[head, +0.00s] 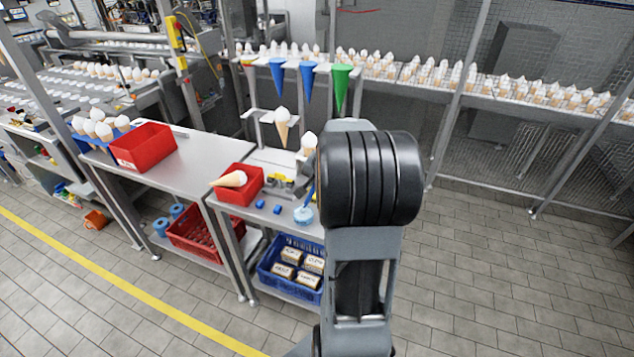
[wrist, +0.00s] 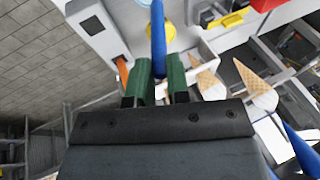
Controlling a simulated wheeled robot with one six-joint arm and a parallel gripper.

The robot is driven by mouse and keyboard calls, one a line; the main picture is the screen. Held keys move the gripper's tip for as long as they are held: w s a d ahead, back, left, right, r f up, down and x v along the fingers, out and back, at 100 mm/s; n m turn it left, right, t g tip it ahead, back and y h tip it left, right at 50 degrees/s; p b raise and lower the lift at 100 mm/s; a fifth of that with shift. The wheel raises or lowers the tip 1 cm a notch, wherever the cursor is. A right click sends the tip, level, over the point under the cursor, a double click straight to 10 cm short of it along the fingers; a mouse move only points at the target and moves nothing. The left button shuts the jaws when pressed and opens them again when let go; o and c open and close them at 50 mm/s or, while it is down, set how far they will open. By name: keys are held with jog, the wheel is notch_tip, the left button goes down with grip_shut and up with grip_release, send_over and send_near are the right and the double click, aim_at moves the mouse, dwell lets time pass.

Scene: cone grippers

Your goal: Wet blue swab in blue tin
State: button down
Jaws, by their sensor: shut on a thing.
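In the head view, a small light-blue round tin (head: 303,216) sits at the front right of the steel bench. A thin blue swab (head: 310,194) slants down to it from behind my arm; I cannot tell whether its end is inside or just above the tin. In the wrist view, the blue swab (wrist: 158,35) stands between the two green fingers of my gripper (wrist: 158,75), which is shut on it. A bit of light blue, perhaps the tin, shows at the top edge. In the head view my black wrist hides the gripper.
A red box (head: 240,185) with a cone lying on it stands left of the tin, with small blue blocks (head: 277,209) between. A holder with upright cones (head: 282,127) is behind. Blue and green cones (head: 341,88) hang above. A blue crate (head: 285,277) is below.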

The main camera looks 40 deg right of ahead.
jog(key=shift+r+p, duration=2.1)
jog(key=shift+r, duration=1.1)
